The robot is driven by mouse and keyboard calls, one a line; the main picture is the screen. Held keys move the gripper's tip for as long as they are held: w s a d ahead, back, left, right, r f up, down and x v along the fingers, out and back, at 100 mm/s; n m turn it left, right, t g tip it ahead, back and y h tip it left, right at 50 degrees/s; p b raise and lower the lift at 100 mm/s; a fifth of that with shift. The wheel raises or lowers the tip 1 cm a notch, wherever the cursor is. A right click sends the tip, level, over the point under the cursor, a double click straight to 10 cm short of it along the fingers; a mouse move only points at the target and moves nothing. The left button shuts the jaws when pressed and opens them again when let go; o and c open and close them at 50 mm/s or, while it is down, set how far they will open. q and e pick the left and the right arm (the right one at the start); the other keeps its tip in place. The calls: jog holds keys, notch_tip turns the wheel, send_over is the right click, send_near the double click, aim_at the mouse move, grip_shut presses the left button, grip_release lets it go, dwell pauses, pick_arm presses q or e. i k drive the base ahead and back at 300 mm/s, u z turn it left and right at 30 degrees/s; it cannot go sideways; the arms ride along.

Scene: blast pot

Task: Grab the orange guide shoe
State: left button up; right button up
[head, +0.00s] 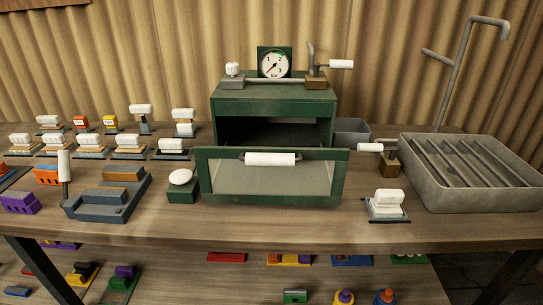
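An orange block with dark holes (46,175), which looks like the orange guide shoe, sits at the left of the bench top, behind a similar purple block (20,203). An upright white handle (64,166) stands just to its right and may cover part of its right end. Neither my left nor my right gripper is in view.
A grey-blue fixture (105,200) stands right of the orange block. A green cabinet (272,110) with a gauge stands mid-bench, its front flap (335,175) lowered. Several white-topped pieces sit behind at left. A grey slatted tray (470,190) is at right. Coloured parts lie on the lower shelf.

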aim_at(45, 174)
jog(key=u, duration=1.45)
jog(key=k, duration=0.4)
jog(key=u, duration=1.1)
jog(key=i, duration=1.05)
jog(key=z, duration=0.4)
